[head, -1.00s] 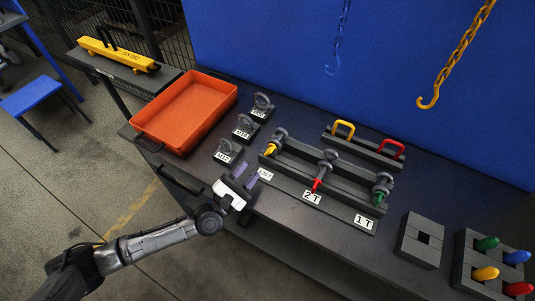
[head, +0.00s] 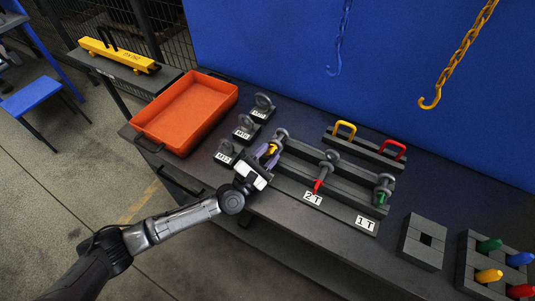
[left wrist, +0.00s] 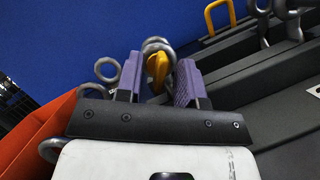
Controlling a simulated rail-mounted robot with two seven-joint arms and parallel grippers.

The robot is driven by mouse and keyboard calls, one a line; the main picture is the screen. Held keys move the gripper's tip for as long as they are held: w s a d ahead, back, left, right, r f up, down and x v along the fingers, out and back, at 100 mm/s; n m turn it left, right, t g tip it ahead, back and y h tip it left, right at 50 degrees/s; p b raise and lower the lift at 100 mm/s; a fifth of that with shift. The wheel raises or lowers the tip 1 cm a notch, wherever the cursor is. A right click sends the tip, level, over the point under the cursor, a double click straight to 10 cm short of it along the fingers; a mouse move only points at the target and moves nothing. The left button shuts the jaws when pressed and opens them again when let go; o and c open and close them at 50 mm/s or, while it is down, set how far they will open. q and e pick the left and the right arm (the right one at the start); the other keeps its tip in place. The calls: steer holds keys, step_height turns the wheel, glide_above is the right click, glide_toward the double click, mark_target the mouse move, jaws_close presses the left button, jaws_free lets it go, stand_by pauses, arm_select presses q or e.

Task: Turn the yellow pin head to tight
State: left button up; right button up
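The yellow pin head (head: 273,148) sits on the grey shackle (head: 281,135) at the left end of the dark rack (head: 330,178). My left gripper (head: 268,153) is at it, with its purple fingers pointing toward the shackle. In the left wrist view the yellow pin head (left wrist: 157,68) shows between the two fingers (left wrist: 158,82), with a gap on each side. The gripper is open and the fingers stand on either side of the pin head. My right gripper is not in view.
The rack also holds a shackle with a red pin head (head: 318,186) and one with a green pin head (head: 380,198). Labelled eye bolts (head: 244,127) and an orange tray (head: 190,112) stand to the left. A block with yellow and red handles (head: 365,146) lies behind.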

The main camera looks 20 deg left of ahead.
arm_select(q)
jaws_close()
stand_by(0.3)
